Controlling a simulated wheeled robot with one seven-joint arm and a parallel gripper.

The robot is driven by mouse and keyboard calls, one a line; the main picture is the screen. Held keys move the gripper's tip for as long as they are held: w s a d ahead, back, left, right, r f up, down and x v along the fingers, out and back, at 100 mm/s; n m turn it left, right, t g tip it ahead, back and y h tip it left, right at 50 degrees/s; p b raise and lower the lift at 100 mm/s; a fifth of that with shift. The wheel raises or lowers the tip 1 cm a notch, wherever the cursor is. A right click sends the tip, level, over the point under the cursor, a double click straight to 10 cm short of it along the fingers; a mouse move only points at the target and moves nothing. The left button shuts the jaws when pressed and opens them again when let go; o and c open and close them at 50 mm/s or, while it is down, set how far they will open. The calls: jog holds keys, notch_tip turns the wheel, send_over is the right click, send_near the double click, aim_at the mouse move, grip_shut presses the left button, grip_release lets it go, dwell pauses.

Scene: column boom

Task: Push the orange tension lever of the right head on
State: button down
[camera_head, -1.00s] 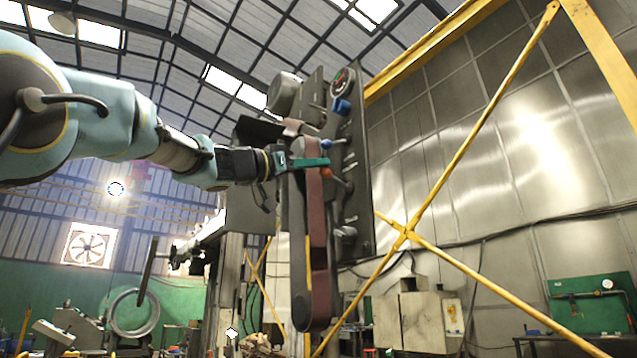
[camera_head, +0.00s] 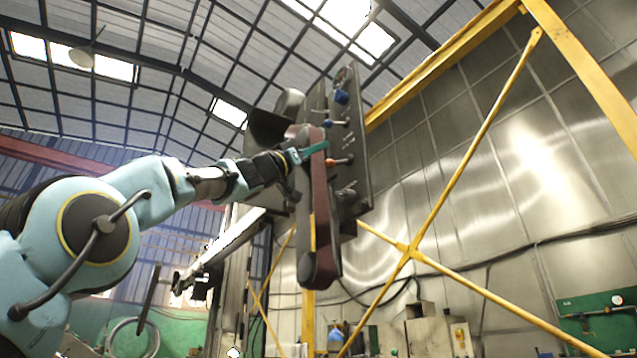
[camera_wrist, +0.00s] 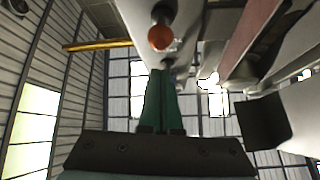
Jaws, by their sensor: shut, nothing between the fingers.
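The orange knob (camera_head: 330,162) of the tension lever sticks out to the left on a dark rod from the right head's dark plate (camera_head: 349,185), beside the brown belt (camera_head: 320,205). My gripper (camera_head: 326,145) has its teal fingers closed together and empty. In the head view its tips reach across the belt, just above and left of the orange knob. In the wrist view, the shut fingers (camera_wrist: 160,73) point at the orange knob (camera_wrist: 160,37), which appears just beyond the tips. I cannot tell if they touch.
A lever with a blue knob (camera_head: 327,123) sits above the orange one, and another blue part (camera_head: 341,97) higher up. A yellow cross-brace (camera_head: 404,247) stands to the right. Free air lies right of the head, before the metal wall.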

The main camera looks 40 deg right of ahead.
jog(key=shift+d+f+g+h+b, duration=0.15)
jog(key=shift+d+f+h+b, duration=0.1)
jog(key=shift+f+b, duration=0.95)
jog(key=shift+d+f+g+h+b, duration=0.2)
jog(key=shift+f+b, duration=0.4)
jog(key=shift+b, duration=1.05)
jog(key=shift+f, duration=0.1)
